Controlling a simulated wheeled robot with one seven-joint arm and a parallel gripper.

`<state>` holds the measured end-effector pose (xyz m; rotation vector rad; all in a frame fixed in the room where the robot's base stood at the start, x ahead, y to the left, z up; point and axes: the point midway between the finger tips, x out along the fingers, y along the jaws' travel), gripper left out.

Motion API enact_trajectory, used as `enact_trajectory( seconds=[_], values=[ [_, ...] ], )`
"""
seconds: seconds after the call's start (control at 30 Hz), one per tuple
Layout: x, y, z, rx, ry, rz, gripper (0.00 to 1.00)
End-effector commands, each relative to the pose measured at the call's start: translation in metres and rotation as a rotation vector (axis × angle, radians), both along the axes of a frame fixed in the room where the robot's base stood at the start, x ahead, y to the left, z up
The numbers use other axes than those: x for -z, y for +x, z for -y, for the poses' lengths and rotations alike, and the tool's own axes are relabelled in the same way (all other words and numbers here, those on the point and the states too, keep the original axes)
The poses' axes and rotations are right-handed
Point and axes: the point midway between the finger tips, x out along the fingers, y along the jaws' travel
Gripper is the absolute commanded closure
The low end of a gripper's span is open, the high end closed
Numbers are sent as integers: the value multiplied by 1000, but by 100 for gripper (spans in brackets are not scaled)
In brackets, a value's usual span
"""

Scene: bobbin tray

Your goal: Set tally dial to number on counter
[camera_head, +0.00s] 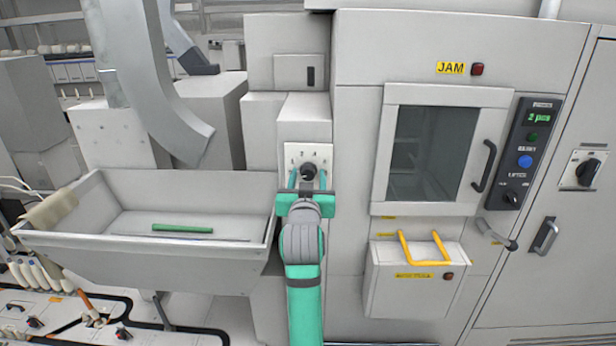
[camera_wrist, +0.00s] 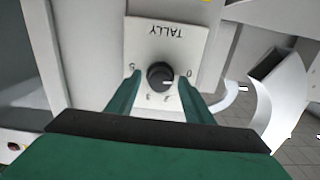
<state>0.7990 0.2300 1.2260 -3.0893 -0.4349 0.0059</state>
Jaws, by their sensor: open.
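The tally dial (camera_head: 309,171) is a black knob on a white plate on the grey machine. In the wrist view the knob (camera_wrist: 160,75) shows on its plate (camera_wrist: 165,40), with TALLY upside down. Its white mark points right, toward the side where 0 is printed; 2 and 3 show below the knob, and part of the scale is hidden by my right finger. My gripper (camera_head: 308,182) is open, its green fingers on either side of the knob; I cannot tell whether they touch it.
A grey trough (camera_head: 100,240) holding a green rod (camera_head: 182,228) stands at left, below a metal chute (camera_head: 150,85). At right are a windowed door (camera_head: 435,150) and a box with a yellow handle (camera_head: 425,262). A white curved part (camera_wrist: 285,95) is close by in the wrist view.

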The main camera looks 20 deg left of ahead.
Motion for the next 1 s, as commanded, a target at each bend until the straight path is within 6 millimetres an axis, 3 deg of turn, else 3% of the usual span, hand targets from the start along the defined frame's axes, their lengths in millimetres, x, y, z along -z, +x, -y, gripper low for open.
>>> enact_trajectory(
  seconds=[0.4, 0.57, 0.6, 1.0],
  values=[
    [0, 7, -2, 0, 0, 1, 53],
    [0, 7, -2, 0, 0, 1, 91],
    [0, 7, -2, 0, 0, 1, 94],
    [0, 7, -2, 0, 64, -18, 94]
  ],
)
